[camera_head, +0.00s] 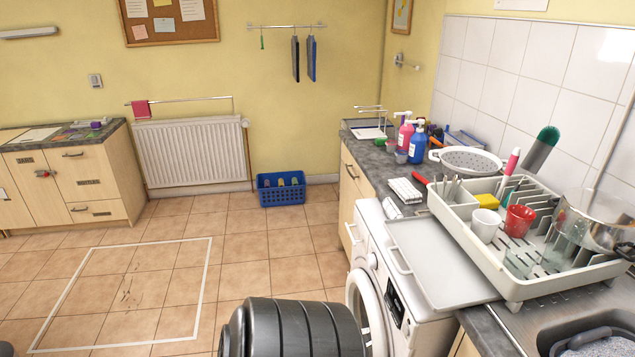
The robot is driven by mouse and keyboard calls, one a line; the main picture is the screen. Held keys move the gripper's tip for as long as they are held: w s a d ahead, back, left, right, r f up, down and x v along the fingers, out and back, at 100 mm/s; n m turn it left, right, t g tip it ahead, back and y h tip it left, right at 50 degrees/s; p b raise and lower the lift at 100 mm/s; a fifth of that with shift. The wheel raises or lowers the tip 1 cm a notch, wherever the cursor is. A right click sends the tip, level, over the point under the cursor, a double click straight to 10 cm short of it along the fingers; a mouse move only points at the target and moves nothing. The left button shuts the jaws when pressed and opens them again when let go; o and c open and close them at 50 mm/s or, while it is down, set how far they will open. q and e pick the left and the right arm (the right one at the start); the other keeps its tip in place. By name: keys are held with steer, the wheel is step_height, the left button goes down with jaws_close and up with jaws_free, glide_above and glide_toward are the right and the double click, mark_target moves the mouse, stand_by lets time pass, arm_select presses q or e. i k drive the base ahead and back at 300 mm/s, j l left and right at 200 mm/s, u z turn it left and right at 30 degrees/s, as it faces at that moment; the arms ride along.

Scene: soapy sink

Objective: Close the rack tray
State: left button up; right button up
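The rack tray (437,263) is a flat light-grey tray that sticks out to the left from under the white dish rack (540,285). It lies above the washing machine. A handle (398,262) shows on its left edge. The rack holds a red cup (519,221), a white cup (485,226), a yellow sponge (487,201), cutlery and clear glassware. How far the tray reaches under the rack is hidden. I see neither gripper in the head view.
The washing machine (370,275) stands below the tray. A white colander (470,159), blue bottle (417,146) and pink bottle (405,136) stand behind on the counter. A sink (560,340) is at the lower right. A blue basket (281,190) sits on the floor; the tiled floor at left is open.

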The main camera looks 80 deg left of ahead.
mark_target(446, 276)
steer(key=u, duration=1.95)
